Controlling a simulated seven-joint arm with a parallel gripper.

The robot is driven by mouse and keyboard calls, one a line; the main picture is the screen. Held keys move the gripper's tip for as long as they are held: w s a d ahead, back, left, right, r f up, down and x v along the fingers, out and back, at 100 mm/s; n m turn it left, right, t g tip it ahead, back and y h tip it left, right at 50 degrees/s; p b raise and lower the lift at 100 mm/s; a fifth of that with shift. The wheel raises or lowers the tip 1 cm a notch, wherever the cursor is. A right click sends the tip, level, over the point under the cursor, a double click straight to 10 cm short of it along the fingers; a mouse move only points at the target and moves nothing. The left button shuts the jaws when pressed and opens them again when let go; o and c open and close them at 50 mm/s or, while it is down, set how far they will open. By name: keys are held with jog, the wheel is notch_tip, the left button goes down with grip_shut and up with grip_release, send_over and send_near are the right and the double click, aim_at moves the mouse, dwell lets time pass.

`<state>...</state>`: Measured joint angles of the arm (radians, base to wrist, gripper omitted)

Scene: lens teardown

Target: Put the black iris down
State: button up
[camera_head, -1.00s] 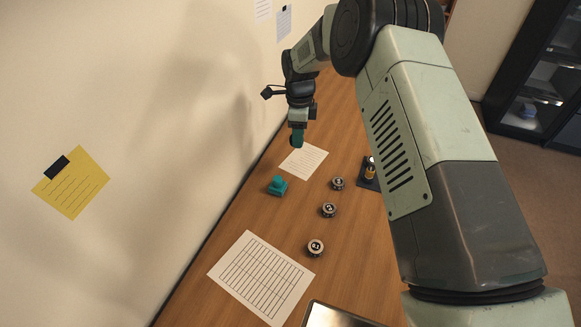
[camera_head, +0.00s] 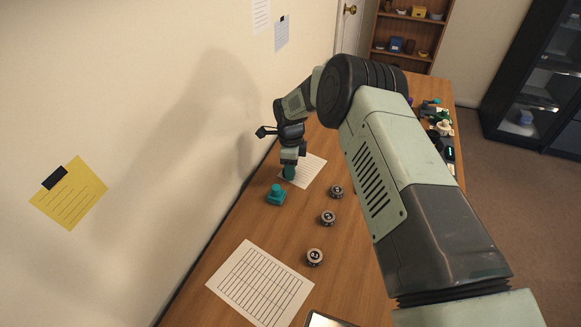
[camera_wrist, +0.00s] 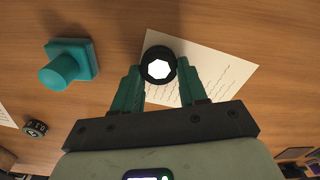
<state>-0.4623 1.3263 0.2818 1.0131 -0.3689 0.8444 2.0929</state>
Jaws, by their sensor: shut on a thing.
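The black iris is a dark ring (camera_wrist: 145,55) with a bright, many-sided opening, seen in the wrist view between my gripper's teal fingers. My gripper (camera_wrist: 158,80) is shut on it, one finger on each side. In the head view my gripper (camera_head: 289,174) points down near the wall side of the table, low over the edge of a written white sheet (camera_head: 312,171). The iris cannot be made out in the head view. I cannot tell whether it touches the paper or table.
A teal stamp-like block (camera_head: 276,195) stands close in front of my gripper; it also shows in the wrist view (camera_wrist: 70,62). Three round numbered pieces, one of them here (camera_head: 328,218), lie in a row to the right. A gridded sheet (camera_head: 260,283) lies nearer. Bare wood lies between.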

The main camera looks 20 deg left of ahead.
jog(key=shift+f, duration=0.1)
jog(key=o, duration=1.1)
jog(key=shift+c, duration=0.2)
